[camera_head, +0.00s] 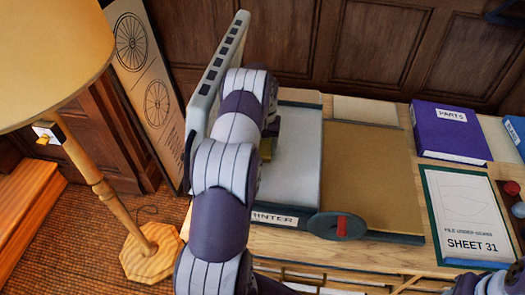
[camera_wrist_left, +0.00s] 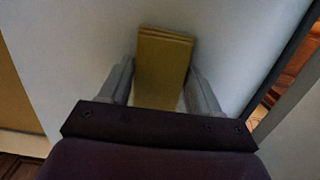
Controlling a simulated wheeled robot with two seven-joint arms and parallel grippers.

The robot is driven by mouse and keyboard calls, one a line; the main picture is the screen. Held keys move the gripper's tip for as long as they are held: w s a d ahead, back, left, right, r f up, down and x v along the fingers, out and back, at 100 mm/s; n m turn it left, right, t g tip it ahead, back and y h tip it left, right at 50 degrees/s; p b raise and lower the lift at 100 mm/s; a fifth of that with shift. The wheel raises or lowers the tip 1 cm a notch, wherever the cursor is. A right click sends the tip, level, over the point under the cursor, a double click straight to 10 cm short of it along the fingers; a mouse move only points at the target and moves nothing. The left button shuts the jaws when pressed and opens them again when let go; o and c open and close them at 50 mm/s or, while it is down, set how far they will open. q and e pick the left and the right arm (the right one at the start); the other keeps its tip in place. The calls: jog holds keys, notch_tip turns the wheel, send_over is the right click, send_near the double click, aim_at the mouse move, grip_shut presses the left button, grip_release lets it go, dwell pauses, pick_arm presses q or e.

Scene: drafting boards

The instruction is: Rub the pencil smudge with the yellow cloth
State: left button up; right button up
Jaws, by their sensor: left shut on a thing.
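The yellow cloth (camera_wrist_left: 164,60) is a folded mustard pad between the two fingers of my left gripper (camera_wrist_left: 162,85) in the left wrist view. The gripper is shut on it over a pale surface; I cannot tell whether the cloth touches it. In the head view a bit of the cloth (camera_head: 266,149) shows beside my left arm, over the left part of the pale panel (camera_head: 296,165). My left arm hides most of the gripper there. No pencil smudge can be made out in either view. My right gripper is not in view.
A brown board (camera_head: 368,180) lies right of the panel, with a dark round part with a red piece (camera_head: 341,226) in front. A purple PARTS binder (camera_head: 450,132) and the SHEET 31 page (camera_head: 468,215) lie farther right. A lamp (camera_head: 110,205) stands left.

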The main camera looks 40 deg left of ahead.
pick_arm(q)
notch_tip(320, 180, up, 6)
jog(key=p, duration=0.5)
jog(key=shift+f, duration=0.1)
jog(key=shift+r+p, duration=0.2)
jog(key=shift+p, duration=0.2)
notch_tip(320, 180, up, 3)
jog(key=p, duration=0.3)
jog(key=shift+f, duration=0.2)
